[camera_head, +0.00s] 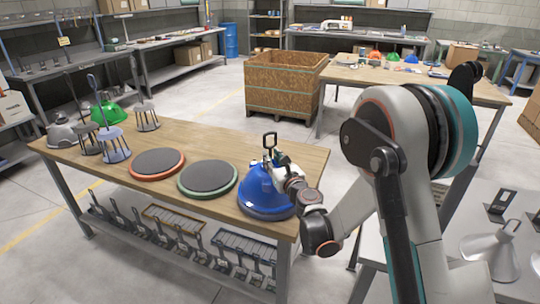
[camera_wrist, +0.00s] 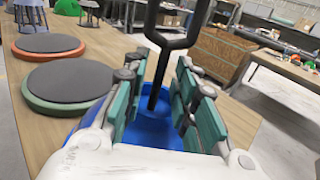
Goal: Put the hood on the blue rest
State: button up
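The blue hood (camera_head: 262,188) is a glossy cone with a black stem and loop handle (camera_head: 269,141). It is low at the table's near right end; I cannot tell what is directly under it. My gripper (camera_head: 284,163) is at its upper right side. In the wrist view my gripper (camera_wrist: 158,105) has its green-padded fingers on either side of the black stem (camera_wrist: 160,75), with gaps showing. The hood's blue body (camera_wrist: 152,130) is beyond them.
Two dark round pads, one orange-rimmed (camera_head: 157,163) and one green-rimmed (camera_head: 207,179), lie between the blue stand and the hood. A green hood (camera_head: 110,113), a grey hood (camera_head: 60,133), a brown stand (camera_head: 87,140) and a grey stand (camera_head: 146,118) crowd the left end.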

jog(key=v, duration=1)
jog(key=s+d+r+n+g, duration=0.2)
jog(key=s+r+n+g, duration=0.2)
jog(key=s+r+n, duration=0.9)
jog(key=s+d+f+n+g+h, duration=0.2)
jog(key=s+d+n+h, duration=0.1)
jog(key=s+d+n, duration=0.5)
jog(key=s+d+f+n+g+h, duration=0.3)
jog(key=s+d+n+h, duration=0.1)
jog(key=s+d+n, duration=0.4)
jog(key=s+n, duration=0.2)
jog(key=s, duration=0.2)
jog(key=shift+s+f+h+p, duration=0.3)
